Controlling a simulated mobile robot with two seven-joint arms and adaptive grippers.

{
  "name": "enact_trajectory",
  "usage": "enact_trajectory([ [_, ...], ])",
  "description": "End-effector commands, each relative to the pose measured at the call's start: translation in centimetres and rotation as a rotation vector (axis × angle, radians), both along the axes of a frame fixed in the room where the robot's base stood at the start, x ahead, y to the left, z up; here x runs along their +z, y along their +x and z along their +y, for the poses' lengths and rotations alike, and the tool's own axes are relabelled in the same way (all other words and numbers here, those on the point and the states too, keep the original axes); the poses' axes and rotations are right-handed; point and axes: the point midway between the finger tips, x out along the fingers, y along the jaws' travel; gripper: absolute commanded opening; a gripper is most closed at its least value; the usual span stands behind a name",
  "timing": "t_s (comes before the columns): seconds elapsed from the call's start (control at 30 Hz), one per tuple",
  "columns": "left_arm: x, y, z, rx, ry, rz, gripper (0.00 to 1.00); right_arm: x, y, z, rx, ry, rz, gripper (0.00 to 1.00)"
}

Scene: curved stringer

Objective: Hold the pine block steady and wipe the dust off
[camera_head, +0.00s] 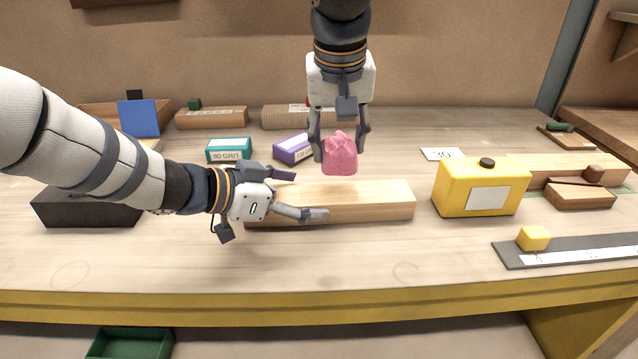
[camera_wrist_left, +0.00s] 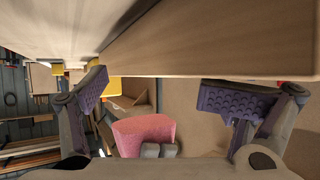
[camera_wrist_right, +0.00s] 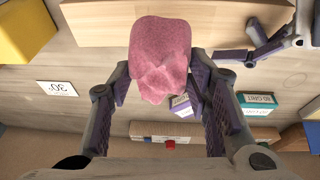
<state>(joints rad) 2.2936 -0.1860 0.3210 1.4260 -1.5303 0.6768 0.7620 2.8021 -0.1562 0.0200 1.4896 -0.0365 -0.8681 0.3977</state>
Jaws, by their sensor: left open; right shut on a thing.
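The pine block (camera_head: 372,203) lies lengthwise on the bench; no dust can be made out. My left gripper (camera_head: 309,195) is open at the block's left part, one finger along the far side and one across the front. In the left wrist view, the block (camera_wrist_left: 215,45) crosses above the spread fingers; contact is unclear. My right gripper (camera_head: 340,148) is shut on a crumpled pink cloth (camera_head: 340,157), held above and behind the block's middle. In the right wrist view, the cloth (camera_wrist_right: 160,45) hides part of the block (camera_wrist_right: 95,25).
A yellow box with a black cap (camera_head: 480,188) stands right of the block. Teal (camera_head: 229,150) and purple (camera_head: 291,149) grit boxes stand behind it. A grey ruled strip (camera_head: 575,252) carries a yellow cube (camera_head: 533,238). The bench front is clear.

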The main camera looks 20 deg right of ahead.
Motion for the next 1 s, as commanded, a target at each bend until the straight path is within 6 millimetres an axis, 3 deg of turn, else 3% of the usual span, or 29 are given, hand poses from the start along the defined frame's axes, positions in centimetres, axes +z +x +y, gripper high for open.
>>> enact_trajectory([
  [0.03,-2.1,-0.2,0.9,0.012,0.027,0.032,1.0,-0.8,0.1,0.0,0.0,0.0,0.011,0.1],
  [0.33,-2.0,-0.2,1.4,0.012,0.028,0.029,1.0,-0.7,0.1,0.0,0.0,0.0,0.01,0.1],
  [0.87,-0.3,-0.3,2.0,0.013,0.027,0.024,1.0,-0.4,0.1,0.0,0.0,-0.001,0.006,0.1],
  [1.0,0.8,-0.6,3.6,0.016,0.026,0.021,1.0,-0.3,0.1,0.0,0.0,0.0,0.005,0.1],
])
